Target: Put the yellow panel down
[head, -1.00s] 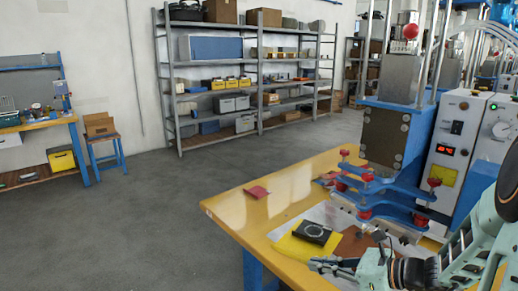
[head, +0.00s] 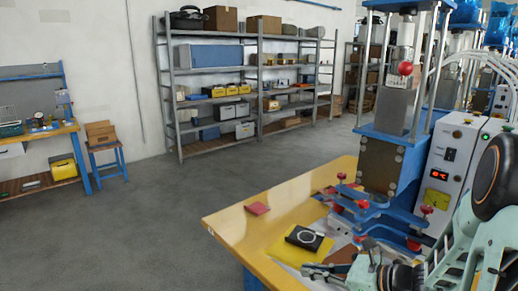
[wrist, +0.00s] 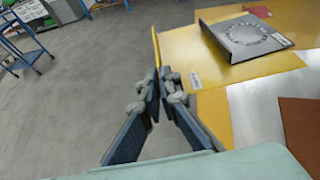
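In the wrist view the yellow panel (wrist: 156,46) is a thin strip seen edge-on, standing out from between my fingertips. My gripper (head: 306,270) is at the panel's near edge, over the table's front part. In the wrist view my gripper (wrist: 161,82) has its fingertips nearly together on the panel. The gap between the panel and the table cannot be told.
The dark box with a ring (wrist: 247,36) stands close, right of the panel. A grey metal plate (wrist: 256,112) and a brown sheet (wrist: 300,122) lie near my gripper. A red piece (head: 257,208) lies on the table (head: 232,228). The blue press (head: 395,150) stands behind; open floor lies left.

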